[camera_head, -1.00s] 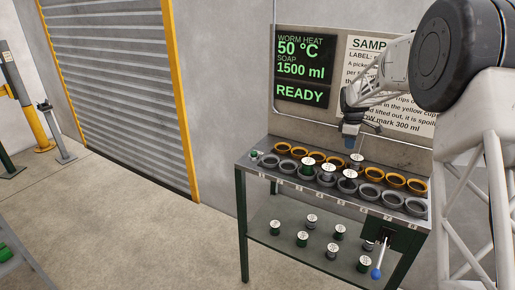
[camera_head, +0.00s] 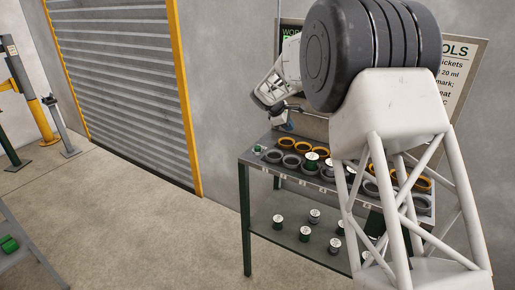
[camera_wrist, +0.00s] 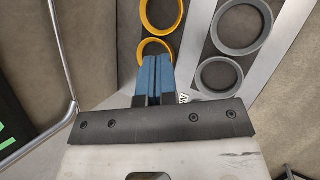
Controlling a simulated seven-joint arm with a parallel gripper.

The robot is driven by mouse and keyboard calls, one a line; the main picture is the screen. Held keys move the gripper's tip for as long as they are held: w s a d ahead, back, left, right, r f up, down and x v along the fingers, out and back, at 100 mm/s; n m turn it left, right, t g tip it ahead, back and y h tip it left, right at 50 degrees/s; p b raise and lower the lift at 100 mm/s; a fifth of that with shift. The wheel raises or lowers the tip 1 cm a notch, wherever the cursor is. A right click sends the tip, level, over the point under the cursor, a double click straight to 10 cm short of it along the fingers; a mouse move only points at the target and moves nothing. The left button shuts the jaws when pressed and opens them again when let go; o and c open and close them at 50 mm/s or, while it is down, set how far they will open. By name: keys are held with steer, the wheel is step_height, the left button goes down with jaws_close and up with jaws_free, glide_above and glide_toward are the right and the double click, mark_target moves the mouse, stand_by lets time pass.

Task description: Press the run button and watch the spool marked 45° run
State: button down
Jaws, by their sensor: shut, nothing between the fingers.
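The bench (camera_head: 268,166) holds a row of yellow cups (camera_head: 289,143) behind a row of grey cups (camera_head: 290,161). A green spool with a white top (camera_head: 311,161) stands among the cups; its marking is too small to read, so I cannot tell which spool is marked 45°. My gripper (camera_head: 287,124) is above the bench's back left part. In the wrist view its blue fingers (camera_wrist: 153,74) are shut and empty, over a yellow cup (camera_wrist: 158,47).
Several spools (camera_head: 305,233) stand on the lower shelf (camera_head: 265,214). My arm hides most of the display (camera_head: 291,33) and the bench's right part. A sign (camera_head: 463,75) is on the wall.

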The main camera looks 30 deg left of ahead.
mark_target(258, 147)
steer(key=s+a+t, duration=0.1)
steer(key=s+a, duration=0.1)
steer(key=a, duration=0.3)
steer(key=s+a+r+n+t, duration=0.1)
steer(key=s+a, duration=0.2)
steer(key=a, duration=0.3)
steer(key=shift+a+r+t, duration=0.2)
steer(key=shift+r+t, duration=0.05)
steer(key=shift+t, duration=0.15)
steer(key=shift+f, duration=0.15)
steer(key=shift+f, duration=4.25)
